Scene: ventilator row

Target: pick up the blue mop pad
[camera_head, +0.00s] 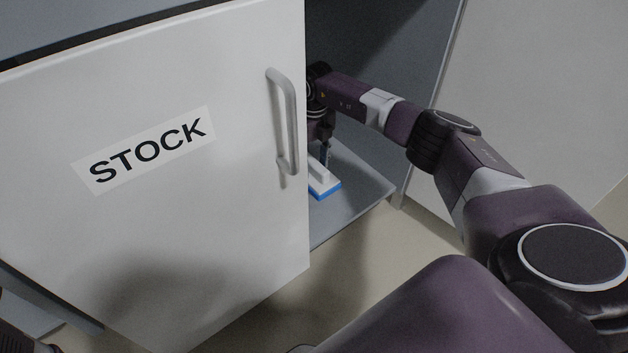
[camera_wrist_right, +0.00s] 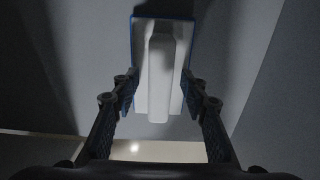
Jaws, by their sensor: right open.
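The blue mop pad (camera_head: 325,190) lies on the cabinet's shelf, just past the door's edge. It shows a blue rim and a white top with a raised white block; the door hides its left part. In the right wrist view, the pad (camera_wrist_right: 142,90) is ahead, its raised block between the fingers. My right gripper (camera_wrist_right: 160,92) is open, one finger on each side of the block; I cannot tell whether they touch the pad. In the head view, the right gripper (camera_head: 324,152) is above the pad, partly behind the door.
The white door marked STOCK (camera_head: 170,200) stands open on the left, with its grey handle (camera_head: 287,122) close to my right wrist. The grey shelf (camera_head: 350,205) is bare right of the pad. A pale panel (camera_head: 540,90) stands on the right.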

